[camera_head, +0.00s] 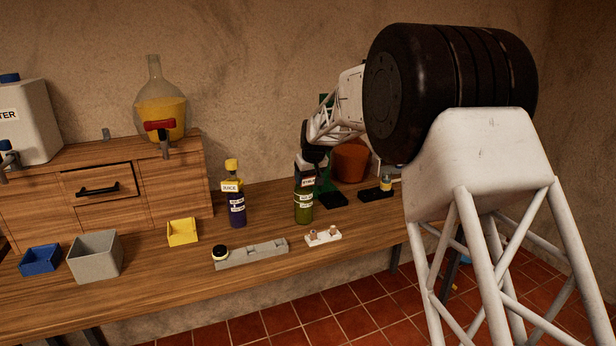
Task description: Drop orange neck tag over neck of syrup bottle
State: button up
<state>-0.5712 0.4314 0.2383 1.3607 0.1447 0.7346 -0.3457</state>
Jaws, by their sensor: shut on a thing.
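A green syrup bottle (304,207) with white labels stands upright on the bench, right of centre. My gripper (306,172) points down directly over its neck and hides the top of the bottle. It is shut on the neck tag (308,183), of which a small pale lettered face shows at the bottle's neck. Its orange colour cannot be made out. I cannot tell whether the tag is around the neck or just above or in front of it.
A dark blue bottle (236,208) with a yellow cap and a tag stands to the left. A grey slotted rack (255,254) and a small white holder (322,237) lie in front. An orange pot (351,163) and a black block (375,194) are behind right.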

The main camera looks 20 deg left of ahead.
jog(key=shift+f, duration=0.2)
jog(key=o, duration=0.9)
jog(key=shift+v, duration=3.95)
